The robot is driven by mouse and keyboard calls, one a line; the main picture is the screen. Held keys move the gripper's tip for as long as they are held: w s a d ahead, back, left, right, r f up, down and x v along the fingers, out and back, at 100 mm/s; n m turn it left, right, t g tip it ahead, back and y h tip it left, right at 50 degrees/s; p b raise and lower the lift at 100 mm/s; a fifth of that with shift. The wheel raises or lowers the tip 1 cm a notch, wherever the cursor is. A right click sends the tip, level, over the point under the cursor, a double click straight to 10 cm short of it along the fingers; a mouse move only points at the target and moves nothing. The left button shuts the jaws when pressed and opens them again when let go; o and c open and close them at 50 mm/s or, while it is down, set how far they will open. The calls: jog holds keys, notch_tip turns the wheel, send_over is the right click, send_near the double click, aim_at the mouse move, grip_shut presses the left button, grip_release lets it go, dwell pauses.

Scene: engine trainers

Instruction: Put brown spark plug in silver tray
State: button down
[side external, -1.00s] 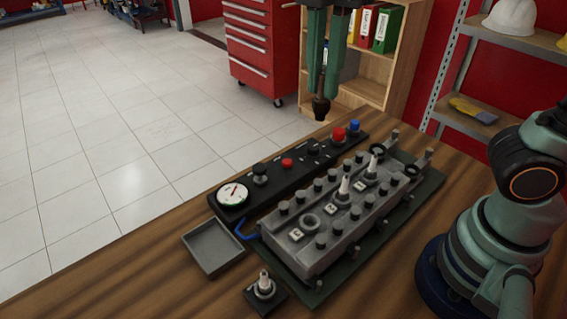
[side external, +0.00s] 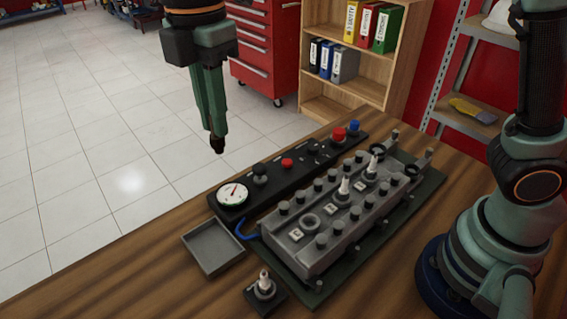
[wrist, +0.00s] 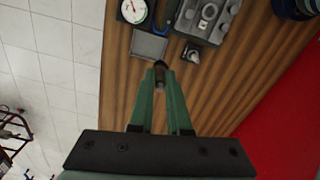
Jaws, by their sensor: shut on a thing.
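My gripper (side external: 213,128) is shut on a small dark brown spark plug (side external: 217,144), held pointing down between the fingertips. In the side view it hangs in the air, above and beyond the tray. The spark plug also shows at the fingertips in the wrist view (wrist: 159,72). The silver tray (side external: 237,258) is a shallow, empty square tray on the table, left of the engine block; it shows in the wrist view (wrist: 150,45) just past the fingertips. Much of the plug is hidden by the fingers.
The grey engine block (side external: 325,228) holds two white-tipped plugs and has an open hole. A black panel (side external: 275,182) with a gauge and knobs runs behind it. Another plug (side external: 264,286) stands in a small dark holder near the tray. Bare wood lies at the front left.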

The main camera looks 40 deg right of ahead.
jog(key=w+a+f, duration=0.1)
jog(key=f, duration=0.7)
jog(key=a+f, duration=0.1)
jog(key=f, duration=0.7)
jog(key=w+a+f, duration=0.1)
jog(key=a+f, duration=0.1)
jog(key=f, duration=0.6)
jog(key=shift+w+f, duration=0.1)
jog(key=shift+w, duration=0.25)
jog(key=shift+f, duration=0.15)
jog(key=c, duration=0.9)
grip_release()
